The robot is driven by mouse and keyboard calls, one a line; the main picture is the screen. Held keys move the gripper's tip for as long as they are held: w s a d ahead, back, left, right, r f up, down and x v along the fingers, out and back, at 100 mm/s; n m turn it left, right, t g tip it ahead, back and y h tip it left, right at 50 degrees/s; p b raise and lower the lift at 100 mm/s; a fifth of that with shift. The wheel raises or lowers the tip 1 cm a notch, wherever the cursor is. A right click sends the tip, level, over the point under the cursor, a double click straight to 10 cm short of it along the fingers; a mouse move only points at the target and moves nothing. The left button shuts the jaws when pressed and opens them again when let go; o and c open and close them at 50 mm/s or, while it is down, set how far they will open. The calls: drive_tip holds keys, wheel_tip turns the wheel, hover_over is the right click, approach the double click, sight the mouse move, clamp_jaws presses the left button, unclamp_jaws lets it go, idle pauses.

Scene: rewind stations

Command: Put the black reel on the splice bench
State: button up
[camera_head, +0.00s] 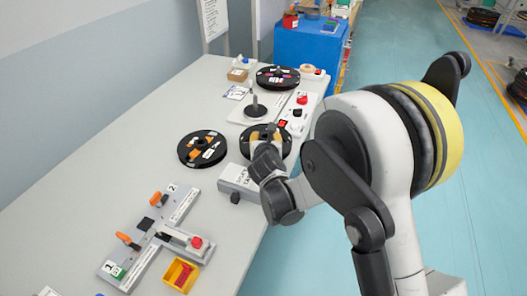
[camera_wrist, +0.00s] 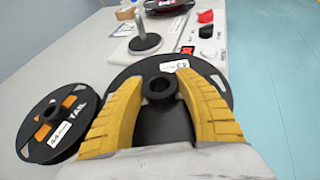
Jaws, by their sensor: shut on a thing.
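A black reel (camera_head: 286,148) is at my gripper (camera_head: 264,136), near the right edge of the long grey table (camera_head: 110,180). In the wrist view my gripper's yellow fingers (camera_wrist: 160,95) are shut on the hub of this black reel (camera_wrist: 205,72). I cannot tell whether the reel touches the table. My wrist hides part of it in the head view. A second black reel with orange labels (camera_head: 202,148) lies flat to its left; it also shows in the wrist view (camera_wrist: 50,125). No sign clearly names the splice bench in these frames.
An upright spindle on a round base (camera_head: 255,108) stands behind the held reel. Another reel (camera_head: 278,78) lies farther back. A grey labelled box (camera_head: 238,180), a fixture with orange-handled clamps (camera_head: 150,245) and a yellow bin (camera_head: 179,276) are nearer. The table's left side is clear.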

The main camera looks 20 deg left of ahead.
drive_tip(key=shift+a+f, duration=0.25)
drive_tip(key=shift+a, duration=0.1)
drive_tip(key=shift+f, duration=0.2)
wheel_tip(320, 180, down, 4)
drive_tip(key=shift+r+b, duration=0.15)
drive_tip(key=shift+b, duration=1.05)
drive_tip(key=shift+r, duration=0.1)
drive_tip(key=o, duration=1.3)
drive_tip(key=shift+o, duration=0.2)
